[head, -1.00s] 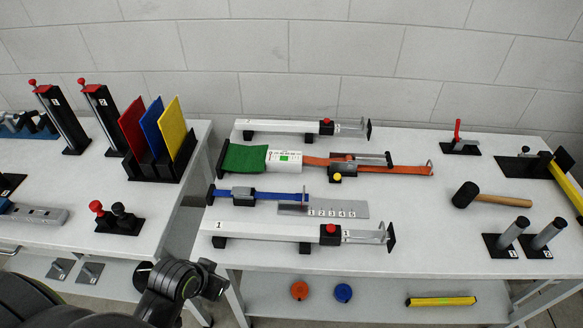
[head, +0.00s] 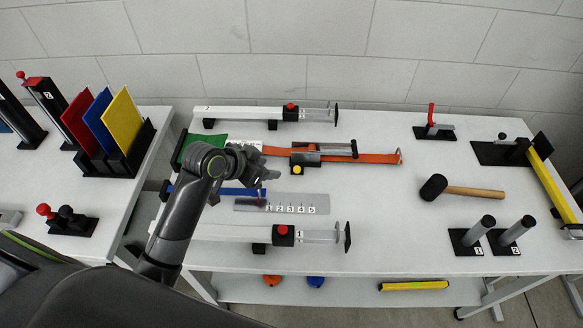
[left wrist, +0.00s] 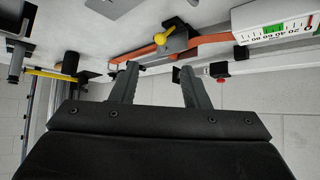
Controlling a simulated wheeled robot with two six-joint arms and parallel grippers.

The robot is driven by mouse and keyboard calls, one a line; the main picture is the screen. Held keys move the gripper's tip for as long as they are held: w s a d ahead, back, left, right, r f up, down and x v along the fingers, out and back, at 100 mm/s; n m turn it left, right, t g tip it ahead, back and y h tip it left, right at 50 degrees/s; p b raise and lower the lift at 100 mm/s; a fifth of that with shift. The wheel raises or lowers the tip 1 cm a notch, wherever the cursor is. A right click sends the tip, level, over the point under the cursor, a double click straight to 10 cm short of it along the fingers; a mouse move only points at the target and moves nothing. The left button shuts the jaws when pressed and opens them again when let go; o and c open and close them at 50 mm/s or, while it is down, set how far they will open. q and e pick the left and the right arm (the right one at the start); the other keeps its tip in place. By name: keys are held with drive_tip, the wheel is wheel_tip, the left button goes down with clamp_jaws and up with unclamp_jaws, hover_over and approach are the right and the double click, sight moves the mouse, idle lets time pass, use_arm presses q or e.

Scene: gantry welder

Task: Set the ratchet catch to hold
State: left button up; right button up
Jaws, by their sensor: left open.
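The ratchet (head: 307,157) is a grey and black block on the orange strap (head: 376,157), with a long bar reaching right. Its yellow-knobbed catch (head: 297,170) sticks out on the near side. In the left wrist view the catch (left wrist: 160,39) points left from the ratchet body (left wrist: 177,43). My left gripper (head: 266,178) is above the table, left of the catch and apart from it. Its two fingers (left wrist: 157,72) are spread and empty, with the ratchet beyond their tips. My left forearm and gripper hide part of the green strap and gauge. My right gripper is not in view.
A white gauge (left wrist: 278,30) adjoins the strap. A blue strap (head: 226,191) and numbered scale plate (head: 322,204) lie nearer. Clamp bars with red knobs lie behind (head: 250,113) and in front (head: 215,231). A mallet (head: 470,191) lies to the right.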

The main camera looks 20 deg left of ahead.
use_arm(q)
approach(296, 169)
drive_tip(key=f, duration=0.1)
drive_tip(key=p+x, duration=0.1)
drive_tip(key=x, duration=0.5)
drive_tip(key=shift+w+d+r, duration=0.1)
drive_tip(key=shift+w+d, duration=0.1)
drive_tip(key=shift+w, duration=0.05)
drive_tip(key=shift+w+d+f, duration=0.15)
drive_tip(key=shift+w+f, duration=0.1)
drive_tip(key=shift+f, duration=0.1)
drive_tip(key=shift+c, duration=0.2)
clamp_jaws()
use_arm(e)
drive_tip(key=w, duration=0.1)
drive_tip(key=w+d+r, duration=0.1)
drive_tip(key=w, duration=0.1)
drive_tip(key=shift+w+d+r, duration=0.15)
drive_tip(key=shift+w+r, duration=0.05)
